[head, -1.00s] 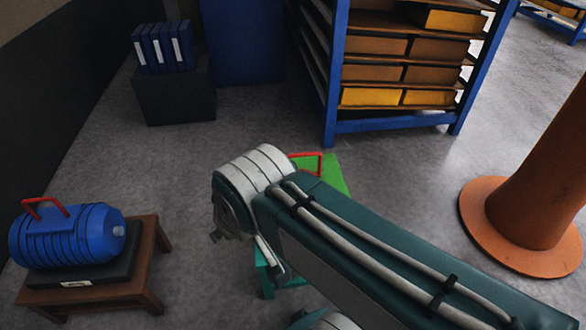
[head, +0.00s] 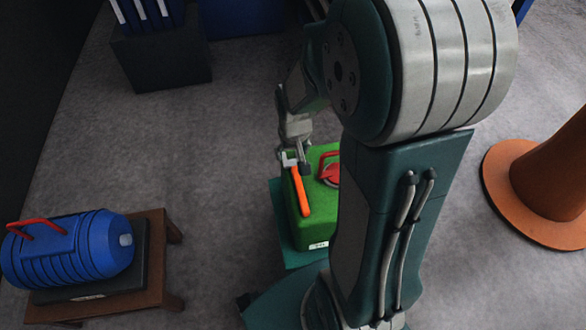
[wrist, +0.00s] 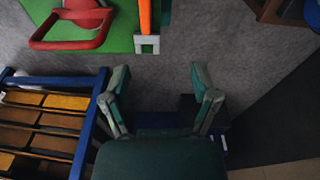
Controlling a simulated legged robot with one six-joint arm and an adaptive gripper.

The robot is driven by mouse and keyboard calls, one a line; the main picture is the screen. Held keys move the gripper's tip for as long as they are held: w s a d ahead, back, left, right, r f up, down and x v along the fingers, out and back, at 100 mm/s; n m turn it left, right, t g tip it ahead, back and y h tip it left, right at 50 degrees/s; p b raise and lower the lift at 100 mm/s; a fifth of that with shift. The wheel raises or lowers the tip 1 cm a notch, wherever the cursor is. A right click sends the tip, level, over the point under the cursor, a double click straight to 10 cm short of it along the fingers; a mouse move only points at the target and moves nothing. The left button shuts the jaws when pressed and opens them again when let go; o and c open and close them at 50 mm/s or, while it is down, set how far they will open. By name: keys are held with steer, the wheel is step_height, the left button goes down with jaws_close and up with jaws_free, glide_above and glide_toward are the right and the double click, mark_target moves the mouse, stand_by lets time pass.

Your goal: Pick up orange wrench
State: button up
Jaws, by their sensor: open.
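The orange wrench (head: 300,191) lies on top of a green case (head: 322,222), its grey open jaw end toward the far edge. In the wrist view, the wrench (wrist: 146,17) shows at the top with its grey jaw end near the case's edge. My gripper (head: 293,160) is close to that grey end in the head view. In the wrist view, my gripper (wrist: 159,78) is open, with nothing between its fingers, and the wrench lies beyond the fingertips. My arm hides the right part of the case.
A red handle (head: 330,168) stands on the case beside the wrench. The case rests on a teal stand (head: 283,235). A blue ribbed tank (head: 65,250) sits on a brown stool (head: 155,258) at left. An orange column (head: 540,190) stands at right.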

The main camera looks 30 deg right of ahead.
steer(key=m+g, duration=0.1)
steer(key=g, duration=0.1)
glide_toward(301, 192)
step_height(301, 192, down, 10)
steer(key=shift+s+d+f, duration=0.15)
jaws_close()
stand_by(0.3)
